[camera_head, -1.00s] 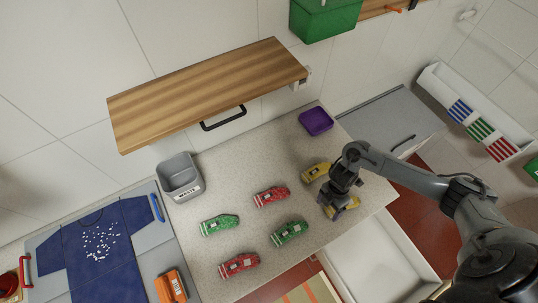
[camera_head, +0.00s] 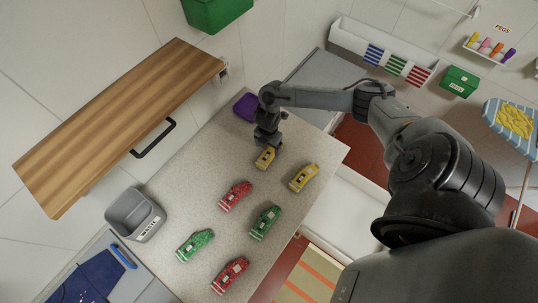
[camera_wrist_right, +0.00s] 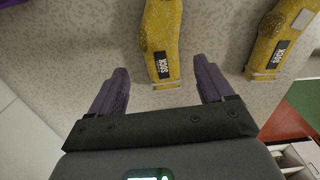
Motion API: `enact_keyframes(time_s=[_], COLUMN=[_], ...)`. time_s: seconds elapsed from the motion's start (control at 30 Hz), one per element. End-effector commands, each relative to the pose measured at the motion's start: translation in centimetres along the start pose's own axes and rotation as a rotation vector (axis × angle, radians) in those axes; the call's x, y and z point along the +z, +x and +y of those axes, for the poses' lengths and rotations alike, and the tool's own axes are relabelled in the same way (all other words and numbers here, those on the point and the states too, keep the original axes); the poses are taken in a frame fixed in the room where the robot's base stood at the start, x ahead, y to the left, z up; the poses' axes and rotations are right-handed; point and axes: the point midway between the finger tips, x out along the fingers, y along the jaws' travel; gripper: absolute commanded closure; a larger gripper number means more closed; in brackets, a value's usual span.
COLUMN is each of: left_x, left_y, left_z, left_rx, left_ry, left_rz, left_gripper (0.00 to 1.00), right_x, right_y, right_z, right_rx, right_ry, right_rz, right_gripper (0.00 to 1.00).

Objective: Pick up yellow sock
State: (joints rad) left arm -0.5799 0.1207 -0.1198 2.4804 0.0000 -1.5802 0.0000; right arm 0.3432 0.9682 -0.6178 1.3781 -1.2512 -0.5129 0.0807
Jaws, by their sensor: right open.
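Two yellow socks lie on the speckled stone counter (camera_head: 190,165), each with a dark "SOCK" label. The left yellow sock (camera_head: 265,159) is right by my right gripper (camera_head: 267,145). The right yellow sock (camera_head: 304,177) lies apart from it. In the right wrist view my right gripper (camera_wrist_right: 161,84) is open and empty. The near end of one yellow sock (camera_wrist_right: 162,38) points at the gap between its fingers. The other yellow sock (camera_wrist_right: 278,42) is farther right in that view. My left gripper is not in view.
Red socks (camera_head: 235,194) and green socks (camera_head: 265,222) lie on the counter's nearer part. A purple tray (camera_head: 246,107) sits behind my gripper. A grey waste bin (camera_head: 136,214) stands at the left. A wooden shelf (camera_head: 120,120) overhangs the back left.

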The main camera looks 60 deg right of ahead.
Motion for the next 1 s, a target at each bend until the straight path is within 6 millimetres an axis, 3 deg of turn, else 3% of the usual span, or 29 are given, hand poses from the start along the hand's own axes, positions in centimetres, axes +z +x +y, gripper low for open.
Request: enact_keyframes(time_s=[0.43,0.77,1.0], left_x=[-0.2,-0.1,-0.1], left_y=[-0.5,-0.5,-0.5], left_z=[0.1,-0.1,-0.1], left_rx=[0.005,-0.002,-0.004], left_ry=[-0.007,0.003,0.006], left_rz=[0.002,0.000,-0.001], left_gripper=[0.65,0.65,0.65], right_x=[0.1,0.2,0.2], right_y=[4.6,5.3,5.2], right_z=[-0.1,-0.1,-0.1], right_rx=[-0.001,0.000,0.000], right_ry=[0.002,0.001,0.001], right_rz=[0.002,0.000,0.000], right_gripper=[0.19,0.19,0.53])
